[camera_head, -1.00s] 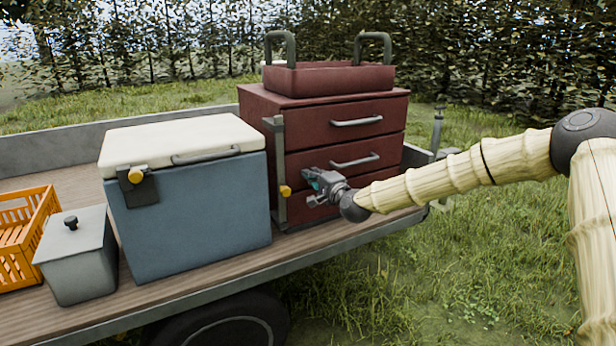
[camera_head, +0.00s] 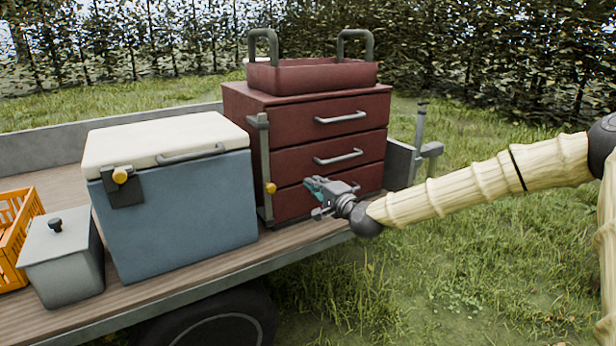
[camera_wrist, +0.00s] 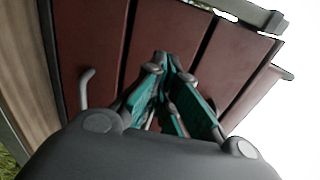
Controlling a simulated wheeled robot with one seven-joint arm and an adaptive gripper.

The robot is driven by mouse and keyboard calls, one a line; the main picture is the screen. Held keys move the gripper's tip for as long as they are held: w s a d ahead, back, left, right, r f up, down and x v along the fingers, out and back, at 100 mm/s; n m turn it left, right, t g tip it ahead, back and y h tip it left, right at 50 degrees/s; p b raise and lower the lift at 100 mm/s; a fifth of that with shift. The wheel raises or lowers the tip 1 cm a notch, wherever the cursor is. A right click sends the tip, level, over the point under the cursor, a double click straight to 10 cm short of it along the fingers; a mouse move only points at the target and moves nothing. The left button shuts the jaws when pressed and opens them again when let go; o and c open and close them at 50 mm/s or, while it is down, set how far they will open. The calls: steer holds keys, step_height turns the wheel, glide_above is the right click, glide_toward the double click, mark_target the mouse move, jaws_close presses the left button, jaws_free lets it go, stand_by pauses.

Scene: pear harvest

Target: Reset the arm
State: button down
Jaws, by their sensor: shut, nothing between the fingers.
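My gripper (camera_head: 316,188) is shut and empty. It is in front of the lowest drawer of the red cabinet (camera_head: 318,105), with a visible gap likely but hard to judge, and hides part of that drawer's front. In the wrist view, the teal-padded fingers of my gripper (camera_wrist: 162,62) come together at the tips, with the red drawer fronts (camera_wrist: 105,40) behind them. A grey drawer handle (camera_wrist: 86,88) shows left of the fingers. The drawers look shut.
On the trailer bed (camera_head: 155,293) stand a blue cooler with a white lid (camera_head: 185,215), a grey lidded bin (camera_head: 62,268) and an orange crate (camera_head: 8,248). A grey bar with a yellow knob (camera_head: 271,188) stands at the cabinet's left edge. A red tray (camera_head: 312,76) sits on top. Grass lies open at right.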

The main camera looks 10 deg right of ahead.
steer(key=s+a+f+n+g, duration=0.35)
steer(key=s+f, duration=0.45)
steer(key=f, duration=0.5)
steer(key=s+a+f+n+g, duration=0.2)
steer(key=s+a+f+g, duration=0.15)
steer(key=s+f, duration=0.75)
steer(key=s+f+n+g+h, duration=0.35)
steer(key=s+f+g, duration=0.25)
steer(key=s+f, duration=1.4)
steer(key=s+d+f+n+g+h, duration=0.15)
steer(key=s+d, duration=0.25)
steer(key=s, duration=0.5)
steer(key=s+d+f+n+g+h, duration=0.1)
steer(key=s+d+f+n+g, duration=0.15)
steer(key=s, duration=0.75)
step_height(320, 180, up, 21)
steer(key=d+n+p, duration=0.1)
steer(key=p, duration=2.1)
steer(key=shift+s, duration=0.25)
